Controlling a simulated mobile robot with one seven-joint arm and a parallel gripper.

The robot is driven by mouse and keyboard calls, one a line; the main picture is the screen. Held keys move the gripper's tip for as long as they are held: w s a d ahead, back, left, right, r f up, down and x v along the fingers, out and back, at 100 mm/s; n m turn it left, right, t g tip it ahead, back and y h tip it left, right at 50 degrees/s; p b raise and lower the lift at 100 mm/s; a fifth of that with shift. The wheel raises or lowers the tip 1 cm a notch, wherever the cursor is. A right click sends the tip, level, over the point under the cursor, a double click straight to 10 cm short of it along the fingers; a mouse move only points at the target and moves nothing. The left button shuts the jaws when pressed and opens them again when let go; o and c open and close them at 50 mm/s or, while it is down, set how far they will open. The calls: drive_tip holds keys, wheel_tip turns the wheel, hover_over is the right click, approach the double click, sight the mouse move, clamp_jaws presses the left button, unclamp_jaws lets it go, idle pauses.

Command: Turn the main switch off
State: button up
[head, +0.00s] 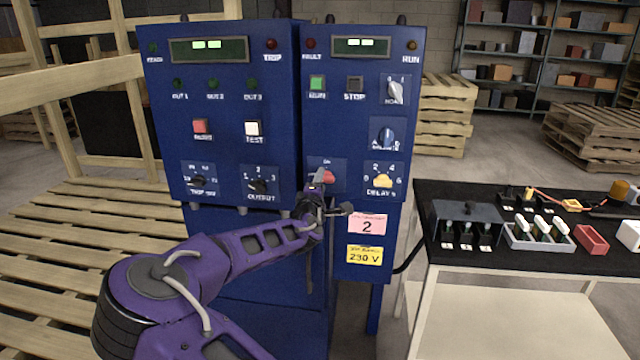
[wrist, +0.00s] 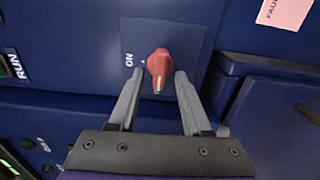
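The main switch is a red knob (wrist: 160,65) on a blue plate, with the word ON and a small mark to its left in the wrist view. Its narrow end with a pale tip points down in that view, not toward ON. In the head view the red knob (head: 329,176) sits low on the right-hand blue cabinet, partly hidden by my gripper. My gripper (wrist: 158,80) is open, with one finger on each side of the knob's near end. Gaps show on both sides, so it is not gripping the knob.
Other knobs sit close by: a yellow delay knob (head: 382,181) and a blue one (head: 385,137). A pink label (head: 367,226) and a yellow 230 V label (head: 365,255) are below. A black-topped table (head: 450,270) with small parts stands right. Wooden pallets (head: 60,240) lie left.

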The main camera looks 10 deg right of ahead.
drive_tip(key=shift+s+a, duration=0.1)
drive_tip(key=p+v, duration=0.1)
drive_tip(key=v, duration=1.6)
drive_tip(key=shift+s+r, duration=0.1)
